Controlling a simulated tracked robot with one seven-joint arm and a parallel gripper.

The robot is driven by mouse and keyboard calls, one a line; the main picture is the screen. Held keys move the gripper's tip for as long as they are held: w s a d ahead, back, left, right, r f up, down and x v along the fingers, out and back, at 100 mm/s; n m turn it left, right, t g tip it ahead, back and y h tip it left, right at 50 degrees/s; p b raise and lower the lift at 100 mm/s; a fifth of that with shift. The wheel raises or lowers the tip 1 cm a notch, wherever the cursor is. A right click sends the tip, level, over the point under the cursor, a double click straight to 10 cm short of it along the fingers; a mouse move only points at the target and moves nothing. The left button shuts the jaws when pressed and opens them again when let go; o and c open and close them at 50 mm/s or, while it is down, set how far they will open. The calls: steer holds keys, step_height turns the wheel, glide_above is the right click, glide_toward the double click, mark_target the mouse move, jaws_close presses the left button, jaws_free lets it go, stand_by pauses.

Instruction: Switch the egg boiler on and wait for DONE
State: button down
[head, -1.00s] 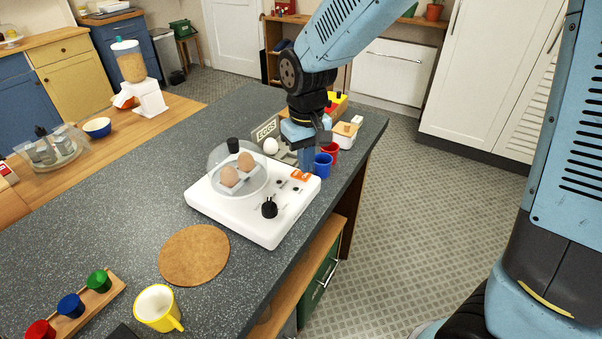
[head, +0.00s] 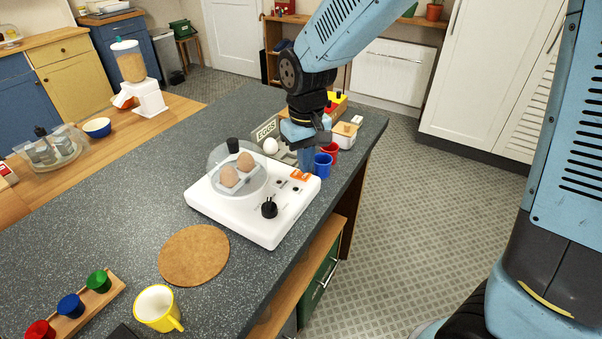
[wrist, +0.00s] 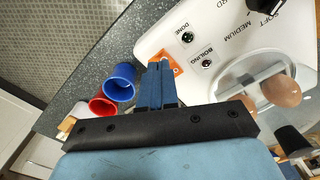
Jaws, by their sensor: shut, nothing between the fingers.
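The egg boiler (head: 268,230) is a white box on the dark counter, with brown eggs (head: 229,176) under a clear lid (head: 213,158). Its black dial (head: 269,208) is at the front; in the wrist view the boiler's panel (wrist: 232,48) shows MEDIUM and SOFT by the dial. The DONE lamp (wrist: 188,38) and BOILING lamp (wrist: 207,63) look dark. My gripper (wrist: 161,66) is shut and empty, its tips at the orange switch plate (wrist: 170,68). The fingers hide part of the plate, so the switch position and contact are unclear. My gripper also shows in the head view (head: 306,168).
A blue cup (head: 323,165) and a red cup (head: 330,152) stand close right of my gripper. An EGGS tray (head: 268,130) with a white egg is behind the boiler. A round cork mat (head: 194,256) and yellow mug (head: 157,307) are in front.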

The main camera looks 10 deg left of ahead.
steer(key=shift+f, duration=0.9)
stand_by(0.8)
steer(key=shift+r, duration=3.55)
steer(key=d+r+m+t, duration=0.1)
steer(key=d+r, duration=0.2)
steer(key=d, duration=0.2)
steer(key=d+r+m, duration=0.1)
steer(key=d+r, duration=0.2)
steer(key=d, duration=0.2)
steer(key=s+d+r+m+t, duration=0.2)
steer(key=s+d, duration=0.3)
steer(key=d, duration=0.5)
steer(key=s+d+r+m+t, duration=0.2)
steer(key=s+d+r+m, duration=0.1)
steer(key=d, duration=0.7)
steer(key=s+r, duration=0.1)
steer(key=s, duration=0.1)
steer(key=shift+s+d+r+m+t, duration=0.15)
steer(key=shift+s+d+m+t, duration=0.15)
steer(key=shift+s, duration=0.1)
